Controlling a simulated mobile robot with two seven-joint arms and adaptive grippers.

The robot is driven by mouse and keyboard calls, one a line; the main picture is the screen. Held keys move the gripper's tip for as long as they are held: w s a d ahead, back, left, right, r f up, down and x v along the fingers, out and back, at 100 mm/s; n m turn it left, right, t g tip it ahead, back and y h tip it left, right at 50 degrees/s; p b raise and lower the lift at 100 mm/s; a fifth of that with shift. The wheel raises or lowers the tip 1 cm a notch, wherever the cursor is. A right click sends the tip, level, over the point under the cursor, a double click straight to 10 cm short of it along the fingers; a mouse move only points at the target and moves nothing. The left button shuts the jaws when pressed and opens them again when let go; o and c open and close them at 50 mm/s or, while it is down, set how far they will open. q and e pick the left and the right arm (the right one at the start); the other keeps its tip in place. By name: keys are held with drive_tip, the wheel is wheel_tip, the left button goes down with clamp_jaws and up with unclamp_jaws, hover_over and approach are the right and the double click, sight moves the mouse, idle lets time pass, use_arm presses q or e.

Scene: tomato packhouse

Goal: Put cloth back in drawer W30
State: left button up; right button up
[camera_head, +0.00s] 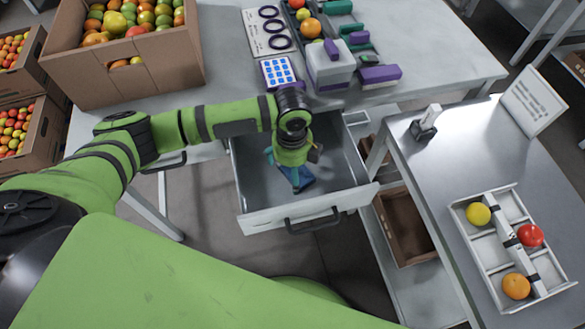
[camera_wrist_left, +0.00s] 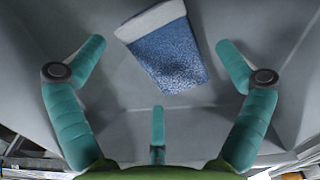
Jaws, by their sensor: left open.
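The blue cloth (camera_head: 299,180) lies on the floor of an open grey drawer (camera_head: 255,217), partly hidden under my left gripper in the head view. The left wrist view shows the blue cloth (camera_wrist_left: 172,55) with a pale band along one edge, flat on the drawer's bottom. My left gripper (camera_head: 291,168) points down into the drawer. In the left wrist view its teal fingers (camera_wrist_left: 158,95) are spread wide and empty, with the cloth beyond them and not between them. I cannot read a label on the drawer. My right gripper is not in view.
The drawer front has a dark handle (camera_head: 312,219). A cardboard box of tomatoes (camera_head: 115,75) stands on the table at the back left. A right-hand table holds a divided tray (camera_head: 481,246) with several fruits and a sign (camera_head: 534,100). A brown crate (camera_head: 404,226) sits below.

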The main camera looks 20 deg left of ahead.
use_arm(q)
wheel_tip(320, 180, up, 11)
drive_tip(key=shift+p, duration=0.45)
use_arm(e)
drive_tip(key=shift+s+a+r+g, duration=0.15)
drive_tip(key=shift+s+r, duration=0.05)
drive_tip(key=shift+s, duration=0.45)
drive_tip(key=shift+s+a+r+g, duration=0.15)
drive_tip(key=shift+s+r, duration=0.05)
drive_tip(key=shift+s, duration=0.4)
